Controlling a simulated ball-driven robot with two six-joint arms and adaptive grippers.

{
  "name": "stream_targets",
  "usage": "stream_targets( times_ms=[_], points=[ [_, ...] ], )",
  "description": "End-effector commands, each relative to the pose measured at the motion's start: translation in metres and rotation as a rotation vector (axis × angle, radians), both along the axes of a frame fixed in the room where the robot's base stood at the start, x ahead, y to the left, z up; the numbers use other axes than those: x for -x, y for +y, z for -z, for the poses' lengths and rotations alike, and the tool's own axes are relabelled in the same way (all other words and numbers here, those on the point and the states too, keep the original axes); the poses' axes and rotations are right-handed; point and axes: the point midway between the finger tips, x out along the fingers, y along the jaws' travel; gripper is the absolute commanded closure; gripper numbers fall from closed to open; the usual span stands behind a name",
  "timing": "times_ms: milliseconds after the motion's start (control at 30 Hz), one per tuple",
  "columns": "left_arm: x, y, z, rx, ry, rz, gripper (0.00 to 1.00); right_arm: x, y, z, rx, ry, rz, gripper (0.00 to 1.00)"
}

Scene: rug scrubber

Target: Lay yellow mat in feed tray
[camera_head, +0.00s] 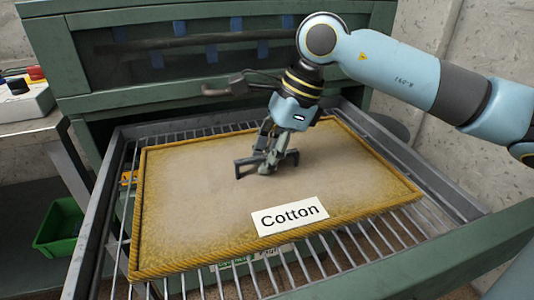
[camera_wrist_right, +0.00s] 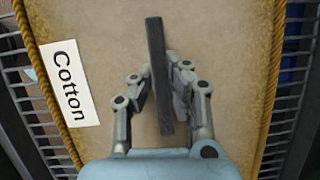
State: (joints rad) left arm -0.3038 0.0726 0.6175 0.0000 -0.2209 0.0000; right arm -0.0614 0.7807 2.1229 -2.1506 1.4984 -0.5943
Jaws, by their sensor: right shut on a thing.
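The yellow mat (camera_head: 190,205) is a tan rectangle with a yellow corded edge and a white "Cotton" label. It also shows in the right wrist view (camera_wrist_right: 225,60). It lies flat over the barred feed tray (camera_head: 92,245), slightly turned; I cannot tell if it rests fully on the bars. My right gripper (camera_head: 268,160) is above the mat's middle, shut on a dark bar-shaped handle (camera_wrist_right: 157,60) that stands on the mat. The label lies to the left in the right wrist view. My left gripper is not in view.
The green machine (camera_head: 85,75) with a dark window stands behind the tray. Bare bars show along the tray's front and right.

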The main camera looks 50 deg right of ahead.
Motion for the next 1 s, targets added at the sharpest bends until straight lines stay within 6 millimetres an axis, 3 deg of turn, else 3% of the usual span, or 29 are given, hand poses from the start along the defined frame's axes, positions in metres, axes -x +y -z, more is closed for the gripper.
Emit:
stream_targets(
  times_ms=[33,200,567,1000],
  points=[
    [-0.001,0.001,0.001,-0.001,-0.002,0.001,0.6,0.0,0.0,0.001,0.0,0.0,0.0,0.87],
    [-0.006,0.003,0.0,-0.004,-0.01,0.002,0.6,0.0,0.0,0.0,0.0,0.0,0.0,0.67],
    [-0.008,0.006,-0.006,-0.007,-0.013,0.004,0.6,0.0,-0.001,-0.006,0.002,-0.001,0.0,0.67],
    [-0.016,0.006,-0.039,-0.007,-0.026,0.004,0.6,0.02,-0.026,-0.082,0.009,0.002,-0.003,0.67]
  ],
)
